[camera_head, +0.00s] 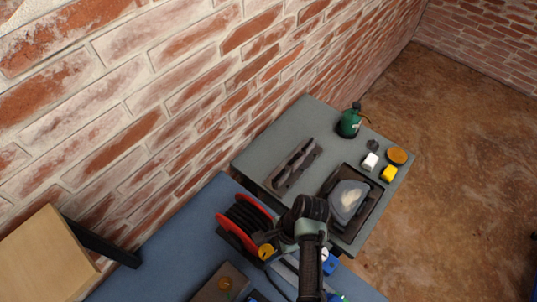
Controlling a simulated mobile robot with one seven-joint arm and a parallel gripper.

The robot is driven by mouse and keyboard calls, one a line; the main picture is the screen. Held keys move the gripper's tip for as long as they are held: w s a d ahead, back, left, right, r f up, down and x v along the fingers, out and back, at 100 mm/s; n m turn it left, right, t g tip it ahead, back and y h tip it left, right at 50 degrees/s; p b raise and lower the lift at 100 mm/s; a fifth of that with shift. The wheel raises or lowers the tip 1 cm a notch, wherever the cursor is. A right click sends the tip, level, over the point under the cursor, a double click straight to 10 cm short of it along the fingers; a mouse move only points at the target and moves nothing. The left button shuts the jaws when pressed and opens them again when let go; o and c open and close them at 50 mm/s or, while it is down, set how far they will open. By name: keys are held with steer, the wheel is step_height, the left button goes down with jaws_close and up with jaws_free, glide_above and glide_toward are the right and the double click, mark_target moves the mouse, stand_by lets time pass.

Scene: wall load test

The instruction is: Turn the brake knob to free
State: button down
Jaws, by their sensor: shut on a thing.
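A cable reel with red flanges (229,232) and black cable (247,216) stands on the blue table. A yellow knob (266,251), which looks like the brake knob, sits at the reel's near side. My gripper (279,241) is at the reel, right against the knob's right side, and is shut on it. My dark wrist and arm come in from the bottom and hide most of the fingers. The knob's marks and the way it points are too small to read.
A brown box with an orange button (225,284) stands in front of the reel. A blue item (331,265) lies right of my arm. The grey table (258,160) behind holds a black tray (373,213), a rack (295,165) and a green canister (349,122). A brick wall runs along the left.

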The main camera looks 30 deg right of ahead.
steer(key=shift+n, duration=0.4)
steer(key=shift+c, duration=1.5)
jaws_free()
steer(key=shift+r, duration=0.1)
steer(key=w+v, duration=0.1)
steer(key=v, duration=1.1)
steer(key=shift+s+d+r, duration=0.3)
steer(key=shift+s, duration=0.1)
